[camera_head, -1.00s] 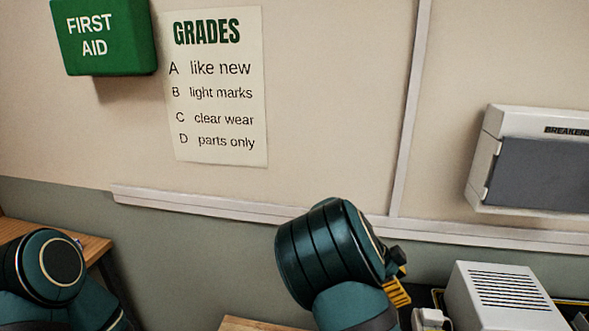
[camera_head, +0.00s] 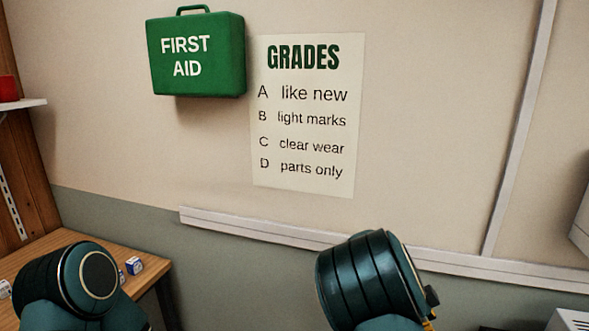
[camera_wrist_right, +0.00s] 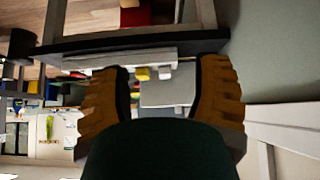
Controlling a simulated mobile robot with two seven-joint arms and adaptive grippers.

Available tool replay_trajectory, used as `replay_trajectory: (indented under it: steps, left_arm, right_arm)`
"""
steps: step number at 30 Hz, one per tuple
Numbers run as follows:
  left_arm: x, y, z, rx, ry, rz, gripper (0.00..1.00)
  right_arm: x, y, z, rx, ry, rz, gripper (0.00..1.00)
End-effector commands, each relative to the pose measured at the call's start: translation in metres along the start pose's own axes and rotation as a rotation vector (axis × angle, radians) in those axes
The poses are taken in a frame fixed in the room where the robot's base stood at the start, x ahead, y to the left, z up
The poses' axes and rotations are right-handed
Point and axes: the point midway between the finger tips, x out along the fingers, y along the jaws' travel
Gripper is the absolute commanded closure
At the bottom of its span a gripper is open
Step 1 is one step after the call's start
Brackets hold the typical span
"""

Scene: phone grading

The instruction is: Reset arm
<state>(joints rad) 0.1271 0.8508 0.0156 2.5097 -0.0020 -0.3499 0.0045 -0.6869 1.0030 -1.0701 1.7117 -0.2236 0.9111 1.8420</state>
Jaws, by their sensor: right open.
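My right gripper (camera_wrist_right: 160,78) shows in the right wrist view, with its two orange ridged fingers spread apart and nothing between them touching either one. In the head view my two dark teal arms stand at the lower left and lower centre. Only a sliver of orange shows beside the right arm at the bottom edge. My left gripper is outside both views.
A wooden bench (camera_head: 63,247) with small boxes (camera_head: 133,265) is at the left. A green first aid box (camera_head: 197,85) and a grades poster (camera_head: 308,130) are on the wall. A grey box (camera_wrist_right: 167,91) shows beyond the right gripper.

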Motion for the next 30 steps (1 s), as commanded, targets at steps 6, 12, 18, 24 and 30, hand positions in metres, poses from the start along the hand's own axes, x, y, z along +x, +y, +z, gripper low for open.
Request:
replay_trajectory:
  steps: [6,12,18,24,30]
  left_arm:
    - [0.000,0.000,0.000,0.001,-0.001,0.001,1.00]
    - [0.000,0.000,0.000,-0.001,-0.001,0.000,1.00]
    - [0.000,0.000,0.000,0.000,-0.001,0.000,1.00]
    - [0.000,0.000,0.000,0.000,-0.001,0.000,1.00]
    - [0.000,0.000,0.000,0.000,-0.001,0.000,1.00]
  right_arm:
    - [0.077,0.040,0.066,-0.381,-0.209,0.011,0.37]
    - [0.121,0.100,0.143,-0.779,-0.462,-0.110,0.37]
    - [0.118,0.167,0.210,-1.134,-0.673,-0.388,0.37]
    - [0.085,0.211,0.243,-1.365,-0.734,-0.718,0.37]
    - [0.062,0.228,0.250,-1.462,-0.706,-0.904,0.37]
